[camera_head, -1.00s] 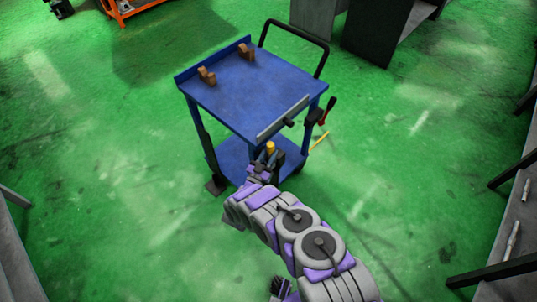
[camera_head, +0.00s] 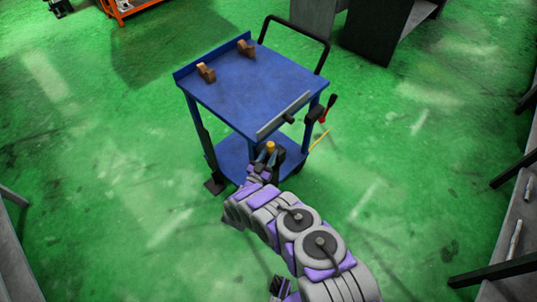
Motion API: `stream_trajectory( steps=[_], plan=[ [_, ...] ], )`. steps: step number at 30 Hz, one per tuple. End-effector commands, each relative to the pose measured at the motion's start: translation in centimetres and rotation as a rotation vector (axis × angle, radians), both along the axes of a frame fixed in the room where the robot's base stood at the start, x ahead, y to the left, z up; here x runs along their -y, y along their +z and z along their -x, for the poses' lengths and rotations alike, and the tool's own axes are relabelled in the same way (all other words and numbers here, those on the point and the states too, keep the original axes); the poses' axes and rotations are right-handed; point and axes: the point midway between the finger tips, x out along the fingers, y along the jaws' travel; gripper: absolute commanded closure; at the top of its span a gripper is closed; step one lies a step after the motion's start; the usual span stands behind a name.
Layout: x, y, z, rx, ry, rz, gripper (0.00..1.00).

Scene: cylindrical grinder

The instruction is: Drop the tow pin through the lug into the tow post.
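A small yellow-topped piece (camera_head: 270,146), which looks like the tow pin's head, shows at the near lower side of the blue cart. My gripper (camera_head: 267,157) is just in front of and below it, with two bluish fingers that appear spread apart. The yellow top is at or just beyond the fingertips; I cannot tell whether they touch. The lug and any hole are too small or hidden to make out, so the pin's seating cannot be seen.
The blue cart (camera_head: 240,92) has two brown blocks (camera_head: 206,72) on top, a grey bar (camera_head: 283,116) along its near right edge, and a red-and-black lever (camera_head: 328,108). A thin yellow rod (camera_head: 319,140) shows beside it.

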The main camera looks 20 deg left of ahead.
Motion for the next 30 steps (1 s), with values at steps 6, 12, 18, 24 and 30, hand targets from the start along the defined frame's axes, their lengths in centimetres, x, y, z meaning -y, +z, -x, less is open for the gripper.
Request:
stream_trajectory(
  steps=[6, 12, 18, 24, 30],
  plan=[
    [0.0, -0.2, 0.0, -0.004, 0.001, 0.003, 0.48],
    [-0.1, -0.3, 0.0, -0.006, 0.002, 0.004, 0.38],
    [-0.2, -0.4, 0.1, -0.008, 0.003, 0.005, 0.38],
    [-0.5, -0.9, 1.5, -0.011, 0.005, 0.005, 0.38],
    [-0.9, -2.0, 5.4, -0.007, 0.006, 0.005, 0.38]
  ],
)
